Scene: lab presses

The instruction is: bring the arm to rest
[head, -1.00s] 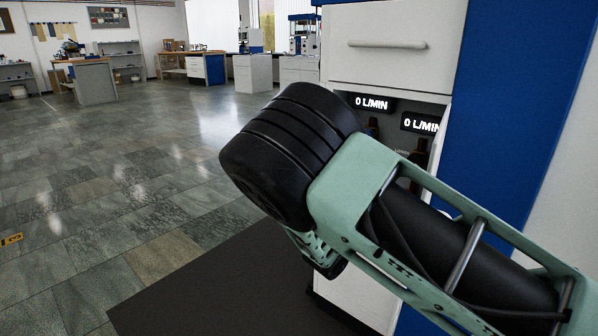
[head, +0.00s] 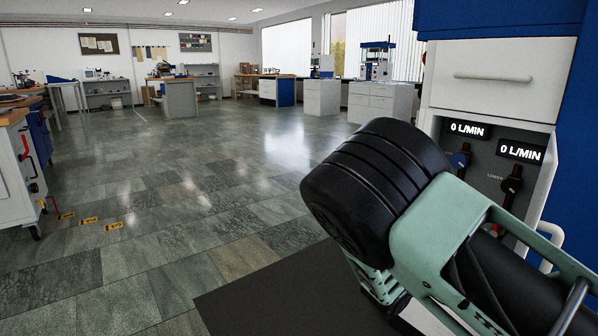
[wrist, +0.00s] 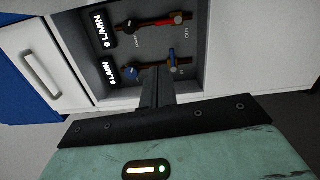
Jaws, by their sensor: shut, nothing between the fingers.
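My arm fills the lower right of the head view, bent at a black joint with a pale green link; its gripper end is hidden there. In the wrist view my gripper (wrist: 157,88) is shut and empty, its dark fingers pointing at a recessed panel of valves. I cannot tell whether the fingers touch anything.
The white cabinet (head: 500,90) with a drawer and two "0 L/MIN" displays (head: 470,129) stands close on the right, beside my arm. A white workbench (head: 18,180) with red handles is at the left edge. The tiled floor (head: 190,200) between is clear; benches line the back.

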